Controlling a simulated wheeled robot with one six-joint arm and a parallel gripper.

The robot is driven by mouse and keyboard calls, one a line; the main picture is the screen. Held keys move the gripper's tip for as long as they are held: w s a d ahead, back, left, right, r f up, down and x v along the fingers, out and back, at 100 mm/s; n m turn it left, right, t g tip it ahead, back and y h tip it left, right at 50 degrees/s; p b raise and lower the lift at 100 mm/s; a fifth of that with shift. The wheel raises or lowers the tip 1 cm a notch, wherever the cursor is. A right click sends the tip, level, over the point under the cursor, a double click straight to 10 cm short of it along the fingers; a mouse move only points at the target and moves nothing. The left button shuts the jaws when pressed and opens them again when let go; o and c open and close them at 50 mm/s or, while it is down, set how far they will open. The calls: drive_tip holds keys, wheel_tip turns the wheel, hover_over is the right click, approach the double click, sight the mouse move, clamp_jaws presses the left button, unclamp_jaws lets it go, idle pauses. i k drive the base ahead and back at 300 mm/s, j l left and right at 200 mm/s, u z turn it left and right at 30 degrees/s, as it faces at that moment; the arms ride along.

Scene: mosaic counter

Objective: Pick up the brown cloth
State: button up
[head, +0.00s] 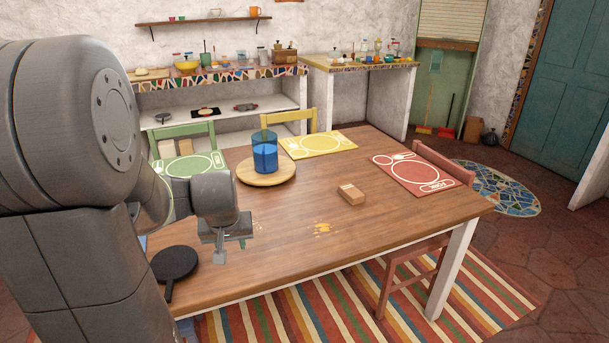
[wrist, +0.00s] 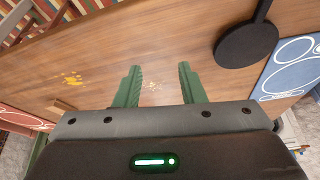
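A small light-brown block-like thing (head: 351,194) lies on the wooden table (head: 285,250), right of its middle. It may be the brown cloth, but I cannot tell its material; no other cloth is clear on the table. In the wrist view its edge shows at the lower left (wrist: 62,106). My gripper (head: 232,247) hangs over the near left part of the table, well left of the brown thing. In the wrist view its green fingers (wrist: 160,68) are apart with nothing between them. Small crumb-like marks show on the tabletop beyond the fingers.
A black pan (head: 175,263) lies close left of my gripper. A blue cup (head: 265,155) stands on a round wooden board (head: 267,177). A yellow spill (head: 322,228) lies near the brown thing. Green, yellow and red placemats (head: 411,174) line the edges.

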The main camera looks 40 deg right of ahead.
sight(350, 193)
drive_tip(key=l+u, duration=0.1)
drive_tip(key=l, duration=0.55)
drive_tip(key=l+u, duration=0.1)
drive_tip(key=l, duration=0.55)
drive_tip(key=l+u, duration=0.1)
drive_tip(key=l, duration=0.55)
drive_tip(key=k+l+u, duration=0.1)
drive_tip(key=l, duration=0.5)
drive_tip(key=k+l+u, duration=0.1)
drive_tip(key=l, duration=0.55)
